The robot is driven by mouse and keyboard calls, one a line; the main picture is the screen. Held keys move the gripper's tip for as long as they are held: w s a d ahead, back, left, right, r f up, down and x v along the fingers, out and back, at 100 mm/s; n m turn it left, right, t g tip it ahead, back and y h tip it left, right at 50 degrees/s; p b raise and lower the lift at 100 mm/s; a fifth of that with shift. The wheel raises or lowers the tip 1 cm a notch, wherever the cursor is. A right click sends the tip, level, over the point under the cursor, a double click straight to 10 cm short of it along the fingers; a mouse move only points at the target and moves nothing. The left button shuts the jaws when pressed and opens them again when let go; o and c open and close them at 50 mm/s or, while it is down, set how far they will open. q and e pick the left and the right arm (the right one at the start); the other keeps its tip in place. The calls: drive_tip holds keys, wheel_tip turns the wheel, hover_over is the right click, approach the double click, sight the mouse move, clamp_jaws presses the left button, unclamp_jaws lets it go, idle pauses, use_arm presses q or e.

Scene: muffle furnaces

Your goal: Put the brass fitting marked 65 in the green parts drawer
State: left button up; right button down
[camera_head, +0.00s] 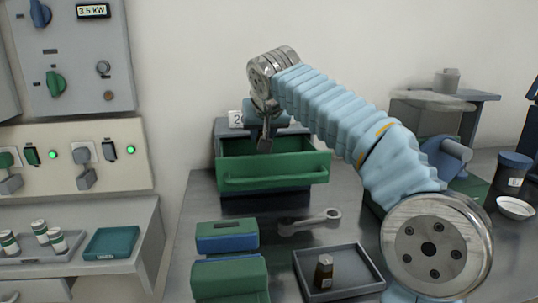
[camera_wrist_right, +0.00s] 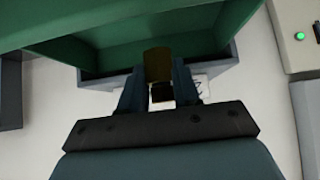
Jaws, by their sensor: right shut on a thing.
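The green parts drawer (camera_head: 275,172) is pulled open from a dark cabinet against the wall. My right arm reaches in from the right, and its gripper (camera_head: 265,136) points down over the open drawer. In the right wrist view my gripper (camera_wrist_right: 159,90) is shut on a brownish brass fitting (camera_wrist_right: 158,64), with the green drawer (camera_wrist_right: 95,45) beyond it. No number can be read on the fitting. A small brown piece with a pale label (camera_head: 324,271) stands in a grey tray (camera_head: 352,291); its marking is too small to read. My left gripper is not in view.
A wrench (camera_head: 310,222) lies in front of the drawer. Blue and green blocks (camera_head: 227,237) stand at the front left of the bench. A white number tag (camera_head: 236,118) sits at the cabinet top. Lidded jar (camera_head: 513,172) and dish (camera_head: 516,208) stand at the right.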

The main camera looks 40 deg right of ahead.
drive_tip(key=shift+w+d+f, duration=0.2)
drive_tip(key=shift+d+f, duration=0.65)
drive_tip(key=shift+f, duration=0.25)
drive_tip(key=shift+w+d+f+b, duration=0.1)
drive_tip(key=shift+d+f+b, duration=0.05)
drive_tip(key=shift+f, duration=0.8)
drive_tip(key=shift+d+f+b, duration=0.15)
drive_tip(key=shift+f, duration=0.75)
drive_tip(key=shift+f, duration=0.1)
drive_tip(key=shift+f, duration=0.15)
drive_tip(key=c, duration=0.8)
unclamp_jaws()
drive_tip(key=shift+r, duration=0.45)
drive_tip(key=v, duration=1.1)
drive_tip(key=shift+s+a+r, duration=0.15)
drive_tip(key=shift+s, duration=0.25)
